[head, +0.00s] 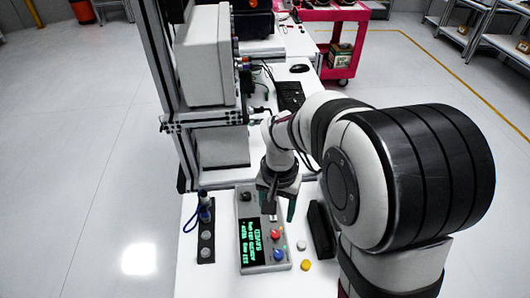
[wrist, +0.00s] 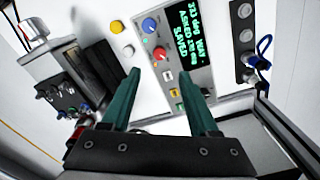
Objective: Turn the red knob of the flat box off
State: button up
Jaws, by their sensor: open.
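The flat box (head: 243,209) is grey and lies on the white table, with a dark screen of green text. The red knob (head: 276,234) is on its right side, above a blue knob (head: 278,255). In the wrist view the red knob (wrist: 160,53) shows just beyond the fingertips, with the blue knob (wrist: 149,25) further up. My gripper (head: 280,207) hangs over the far part of the box. In the wrist view my gripper (wrist: 160,74) has its two green fingers spread apart, with nothing between them. I cannot tell its exact height above the box.
A black strip (head: 206,240) with grey buttons and a blue cable lies left of the box. A white button (head: 301,245), a yellow button (head: 306,265) and a black case (head: 321,230) are to its right. A frame with a white cabinet (head: 203,60) stands behind.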

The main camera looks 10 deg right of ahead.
aim_at(276, 234)
notch_tip(276, 234, down, 10)
dwell(0.3)
grip_shut()
